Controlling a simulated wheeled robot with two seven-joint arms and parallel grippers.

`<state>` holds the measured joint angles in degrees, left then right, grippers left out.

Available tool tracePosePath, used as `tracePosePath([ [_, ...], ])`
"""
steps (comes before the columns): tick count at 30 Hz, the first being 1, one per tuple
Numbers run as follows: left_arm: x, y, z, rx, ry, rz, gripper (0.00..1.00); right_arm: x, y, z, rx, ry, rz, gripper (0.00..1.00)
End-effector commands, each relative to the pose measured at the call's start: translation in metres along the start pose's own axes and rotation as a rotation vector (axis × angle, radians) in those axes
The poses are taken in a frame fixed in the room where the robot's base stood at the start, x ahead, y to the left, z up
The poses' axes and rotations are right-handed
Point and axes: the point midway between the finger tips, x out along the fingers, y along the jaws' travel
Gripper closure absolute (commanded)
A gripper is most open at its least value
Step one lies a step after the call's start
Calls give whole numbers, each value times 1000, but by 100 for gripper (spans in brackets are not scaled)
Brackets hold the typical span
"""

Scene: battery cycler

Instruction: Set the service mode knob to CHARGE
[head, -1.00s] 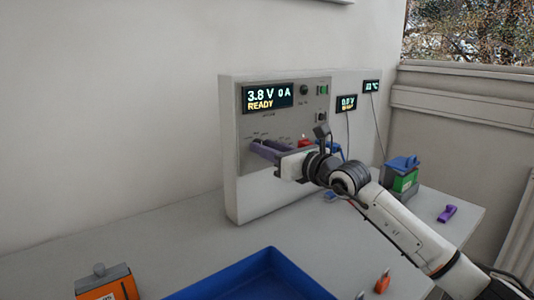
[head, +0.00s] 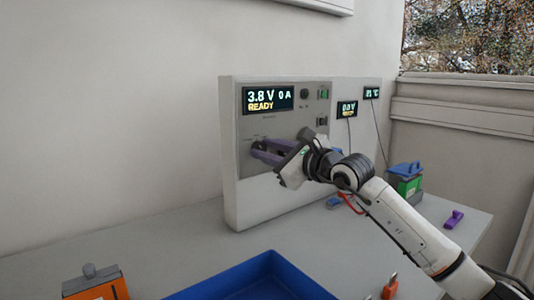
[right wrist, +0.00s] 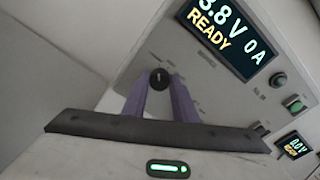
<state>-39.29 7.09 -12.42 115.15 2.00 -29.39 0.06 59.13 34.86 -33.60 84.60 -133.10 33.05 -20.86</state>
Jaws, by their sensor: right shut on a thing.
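The service mode knob (right wrist: 159,78) is a round black knob with a light pointer mark, on the grey panel of the cycler (head: 232,180). In the right wrist view it sits between the two purple fingers of my right gripper (right wrist: 160,88), which is shut on it. In the head view the right gripper (head: 262,150) reaches the panel from the right with its hand tilted, and its fingers largely hide the knob. The labels around the knob are too small to read. The main display (head: 268,98) shows 3.8 V, 0 A and READY. My left gripper is not in view.
A blue tray (head: 215,282) and an orange box (head: 97,288) are at the front of the table. A green and blue block (head: 405,180) and a purple piece (head: 454,219) lie to the right. Thin cables hang below the small displays (head: 347,108).

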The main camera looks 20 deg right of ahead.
Motion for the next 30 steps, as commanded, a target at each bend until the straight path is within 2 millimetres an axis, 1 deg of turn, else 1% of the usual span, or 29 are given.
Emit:
tracePosePath([
  [11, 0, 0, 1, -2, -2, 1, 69, 0, 0, 1, -8, -1, 0, 97],
  [12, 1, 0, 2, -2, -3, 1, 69, 0, 0, 1, -8, -1, 0, 70],
  [15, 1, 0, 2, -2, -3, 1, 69, 0, 0, 1, -7, -1, 0, 56],
  [25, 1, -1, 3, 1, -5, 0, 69, -3, 0, 0, -6, 0, 0, 56],
  [28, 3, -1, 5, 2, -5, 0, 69, -12, -1, -1, -7, -1, -2, 56],
  [30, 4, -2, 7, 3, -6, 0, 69, -23, 1, -2, -7, 0, 0, 56],
])
